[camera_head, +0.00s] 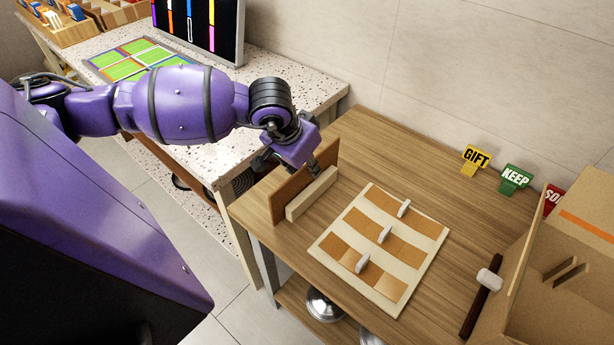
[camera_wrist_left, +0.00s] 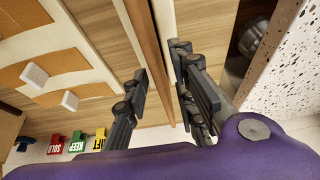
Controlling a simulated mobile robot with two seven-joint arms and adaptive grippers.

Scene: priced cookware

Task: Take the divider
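The divider appears to be the brown upright panel (camera_head: 291,195) at the left end of the wooden table, with a pale wooden bar (camera_head: 312,194) along its foot. My left gripper (camera_head: 291,163) is over the panel's upper edge, with its fingers apart on either side. In the left wrist view the brown panel (camera_wrist_left: 153,40) runs between the open fingers (camera_wrist_left: 165,88). I see no clear finger contact with it. My right gripper is not in view.
A pale board (camera_head: 390,238) with brown strips and white knobs lies mid-table. GIFT (camera_head: 475,160) and KEEP (camera_head: 514,179) signs stand at the back. A cardboard box (camera_head: 570,260) and a dark bar with white knob (camera_head: 488,281) are at right. A speckled counter (camera_head: 300,85) adjoins left.

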